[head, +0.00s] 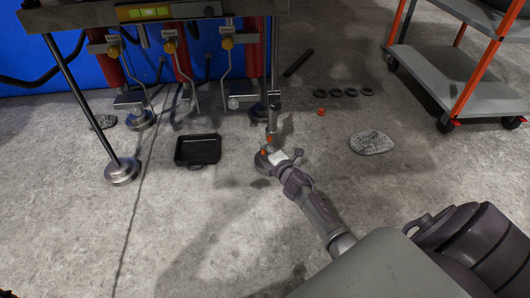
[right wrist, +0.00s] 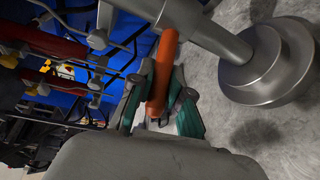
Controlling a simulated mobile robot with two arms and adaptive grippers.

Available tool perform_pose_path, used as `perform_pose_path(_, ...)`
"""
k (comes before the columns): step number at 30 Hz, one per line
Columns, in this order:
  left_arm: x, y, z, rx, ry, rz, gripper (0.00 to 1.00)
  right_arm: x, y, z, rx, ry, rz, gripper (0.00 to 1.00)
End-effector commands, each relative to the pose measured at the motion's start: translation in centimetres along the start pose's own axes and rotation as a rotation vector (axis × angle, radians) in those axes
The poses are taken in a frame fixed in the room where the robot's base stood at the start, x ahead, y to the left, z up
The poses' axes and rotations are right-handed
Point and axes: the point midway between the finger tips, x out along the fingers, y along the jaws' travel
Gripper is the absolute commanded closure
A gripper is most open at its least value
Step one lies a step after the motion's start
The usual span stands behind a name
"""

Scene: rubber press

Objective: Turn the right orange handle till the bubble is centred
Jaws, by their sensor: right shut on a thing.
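The right orange handle (right wrist: 162,70) crosses the middle of the right wrist view, beside the grey metal leg (right wrist: 207,35). My right gripper (right wrist: 160,112) has its green-padded fingers on both sides of the handle and is shut on it. In the head view, only small orange bits of the handle (head: 269,138) show at the tip of my right gripper (head: 273,152), low by the front right leg. The spirit level (head: 143,12) with a yellow-green window sits on the machine's top edge. Its bubble is too small to place. My left gripper is not in view.
The leg's round foot (right wrist: 268,75) is close to my right gripper. A black tray (head: 198,150), black rings (head: 336,93) and a grey patterned mat (head: 371,143) lie on the floor. A cart (head: 450,75) stands at the right.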

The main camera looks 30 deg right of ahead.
Motion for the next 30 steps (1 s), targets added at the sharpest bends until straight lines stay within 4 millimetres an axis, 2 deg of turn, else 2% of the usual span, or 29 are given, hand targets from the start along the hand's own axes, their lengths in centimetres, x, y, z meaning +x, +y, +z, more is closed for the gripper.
perform_pose_path(10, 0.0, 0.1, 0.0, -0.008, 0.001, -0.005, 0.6, -0.1, 0.0, -0.2, 0.004, -0.013, -0.004, 1.0)
perform_pose_path(11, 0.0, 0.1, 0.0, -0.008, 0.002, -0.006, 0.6, -0.1, 0.0, -0.2, 0.004, -0.013, -0.004, 0.81)
perform_pose_path(15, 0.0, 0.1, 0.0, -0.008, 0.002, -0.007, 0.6, -0.1, 0.0, -0.1, 0.004, -0.014, -0.004, 0.58)
perform_pose_path(25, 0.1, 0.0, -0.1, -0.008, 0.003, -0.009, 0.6, -0.3, -0.1, -0.1, 0.003, -0.014, -0.004, 0.57)
perform_pose_path(30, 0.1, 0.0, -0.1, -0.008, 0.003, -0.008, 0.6, -2.1, -0.1, -0.1, 0.0, -0.014, -0.005, 0.57)
